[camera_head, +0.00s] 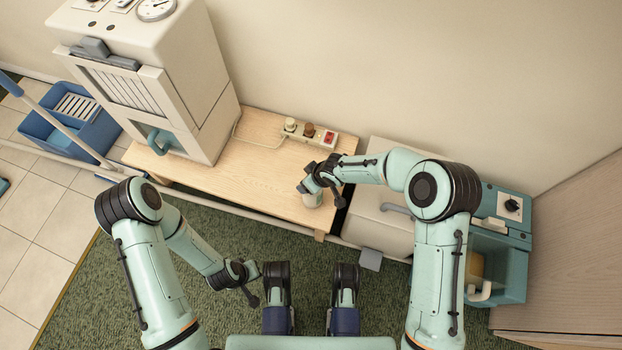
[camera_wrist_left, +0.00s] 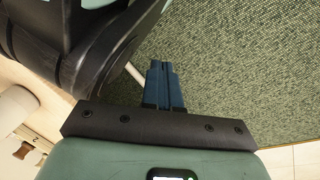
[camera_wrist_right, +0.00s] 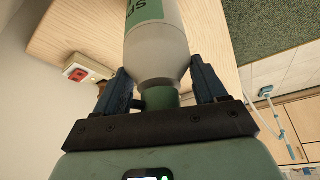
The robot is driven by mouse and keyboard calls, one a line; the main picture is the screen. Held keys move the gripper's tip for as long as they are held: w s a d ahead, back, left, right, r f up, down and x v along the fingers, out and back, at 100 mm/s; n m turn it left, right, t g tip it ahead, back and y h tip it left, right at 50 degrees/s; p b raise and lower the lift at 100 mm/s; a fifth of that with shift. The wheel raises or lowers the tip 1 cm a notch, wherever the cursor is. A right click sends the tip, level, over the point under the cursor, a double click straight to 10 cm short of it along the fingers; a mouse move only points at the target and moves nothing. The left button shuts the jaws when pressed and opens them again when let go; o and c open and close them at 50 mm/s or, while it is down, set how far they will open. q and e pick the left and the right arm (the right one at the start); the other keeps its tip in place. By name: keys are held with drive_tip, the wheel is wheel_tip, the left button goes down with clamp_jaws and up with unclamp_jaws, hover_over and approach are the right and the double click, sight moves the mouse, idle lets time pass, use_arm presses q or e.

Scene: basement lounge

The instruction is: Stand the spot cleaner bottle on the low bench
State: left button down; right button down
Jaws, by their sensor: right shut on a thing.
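The spot cleaner bottle (camera_wrist_right: 157,45) is pale, with a green label and a green neck, in the right wrist view. My right gripper (camera_wrist_right: 163,92) is shut on its green neck, one finger on each side. In the head view the bottle (camera_head: 313,199) is at the front right part of the low wooden bench (camera_head: 235,185), mostly hidden by my right gripper (camera_head: 326,182). I cannot tell whether its base touches the bench top. My left gripper (camera_head: 250,293) is low over the green carpet, empty, its blue fingers (camera_wrist_left: 163,85) together.
A cream machine (camera_head: 165,90) stands on the bench's left part. A power strip (camera_head: 310,133) with plugs lies at the back edge by the wall. A cream and teal appliance (camera_head: 497,255) is right of the bench. A blue mop bucket (camera_head: 70,125) stands at the left. The bench's middle is clear.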

drive_tip(key=shift+c, duration=0.3)
unclamp_jaws()
drive_tip(key=shift+f, duration=0.1)
